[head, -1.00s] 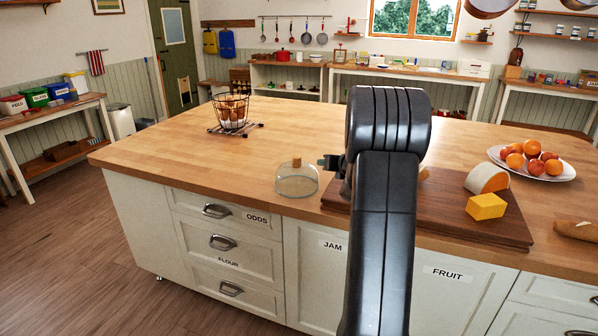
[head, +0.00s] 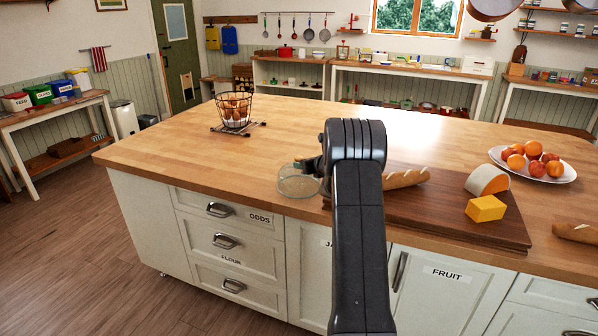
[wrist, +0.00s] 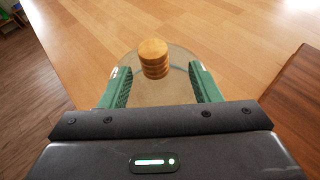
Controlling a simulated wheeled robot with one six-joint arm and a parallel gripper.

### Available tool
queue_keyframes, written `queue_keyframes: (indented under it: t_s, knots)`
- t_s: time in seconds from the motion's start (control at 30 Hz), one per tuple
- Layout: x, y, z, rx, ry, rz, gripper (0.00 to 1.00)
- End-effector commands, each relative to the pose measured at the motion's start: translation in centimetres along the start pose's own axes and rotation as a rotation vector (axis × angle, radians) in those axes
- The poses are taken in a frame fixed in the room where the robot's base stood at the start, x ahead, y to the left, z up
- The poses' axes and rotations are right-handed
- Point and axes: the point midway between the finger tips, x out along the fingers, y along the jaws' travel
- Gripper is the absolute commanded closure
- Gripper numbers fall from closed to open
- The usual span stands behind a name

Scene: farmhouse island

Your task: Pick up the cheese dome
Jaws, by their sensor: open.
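The cheese dome (head: 297,183) is a clear glass dome near the front edge of the island, left of the cutting board. In the wrist view the dome (wrist: 150,93) shows with its round wooden knob (wrist: 154,58) between and just beyond my fingertips. My gripper (wrist: 158,75) is open, with one green-padded finger on each side of the dome's middle. In the head view my gripper (head: 312,166) is at the dome's right side and partly hides it and its knob. I cannot tell whether the fingers touch the glass.
A dark cutting board (head: 445,215) with a baguette (head: 405,179), a cut cheese wheel (head: 487,181) and a yellow cheese block (head: 485,208) lies to the right. A wire egg basket (head: 236,112) stands behind left. The wooden top (head: 170,151) is clear on the left.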

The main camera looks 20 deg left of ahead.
Motion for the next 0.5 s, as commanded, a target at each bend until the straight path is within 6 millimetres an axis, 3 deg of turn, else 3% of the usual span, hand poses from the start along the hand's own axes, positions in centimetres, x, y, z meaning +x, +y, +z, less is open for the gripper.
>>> queue_keyframes:
  t_s: [0.23, 0.5]
  knots:
    - [2.7, 0.7, 0.9, 0.001, 0.002, 0.002, 0.43]
    - [4.9, 0.7, 0.7, 0.0, 0.0, 0.001, 0.43]
